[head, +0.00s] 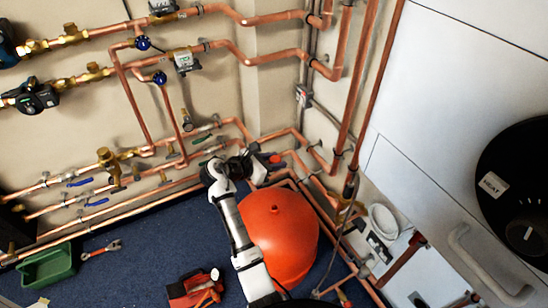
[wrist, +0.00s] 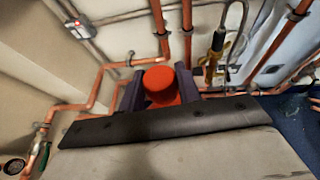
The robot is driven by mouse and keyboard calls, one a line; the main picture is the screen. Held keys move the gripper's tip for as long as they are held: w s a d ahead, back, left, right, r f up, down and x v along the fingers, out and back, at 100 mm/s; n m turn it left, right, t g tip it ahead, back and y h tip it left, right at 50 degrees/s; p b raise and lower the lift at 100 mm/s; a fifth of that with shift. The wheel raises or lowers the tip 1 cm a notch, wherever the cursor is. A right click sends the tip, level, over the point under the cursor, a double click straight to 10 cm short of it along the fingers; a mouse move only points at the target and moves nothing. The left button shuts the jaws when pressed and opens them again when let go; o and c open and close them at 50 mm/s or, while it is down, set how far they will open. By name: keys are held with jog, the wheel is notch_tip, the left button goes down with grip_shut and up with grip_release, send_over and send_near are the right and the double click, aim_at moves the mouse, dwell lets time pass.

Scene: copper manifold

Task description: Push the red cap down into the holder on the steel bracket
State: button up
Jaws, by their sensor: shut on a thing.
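The red cap (wrist: 159,80) is between the two dark fingers of my gripper (wrist: 160,90) in the wrist view, with its round top showing. My gripper is shut on it. In the head view my gripper (head: 262,160) is by the copper pipes in the corner, above and behind the orange-red vessel. The cap's lower end is hidden by my gripper body in the wrist view.
The large orange-red vessel (head: 280,235) stands below my arm. Copper pipes run along both walls close to my gripper. A green bin (head: 47,266), a wrench (head: 102,249) and a red tool bag (head: 195,290) lie on the blue floor. The floor at left centre is mostly clear.

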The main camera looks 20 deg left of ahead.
jog(key=s+d+m+g+h+b, duration=0.2)
jog(key=d+b, duration=0.2)
jog(key=d, duration=1.3)
jog(key=s+d+m+g+h+b, duration=0.15)
jog(key=d+b, duration=0.25)
jog(key=d, duration=1.2)
notch_tip(320, 180, down, 37)
jog(key=b, duration=1.1)
jog(key=shift+w+m+b, duration=0.15)
jog(key=shift+m+b, duration=0.2)
jog(key=shift+b, duration=0.05)
dwell(1.0)
jog(key=shift+a+f, duration=0.1)
jog(key=shift+f, duration=0.1)
dwell(0.4)
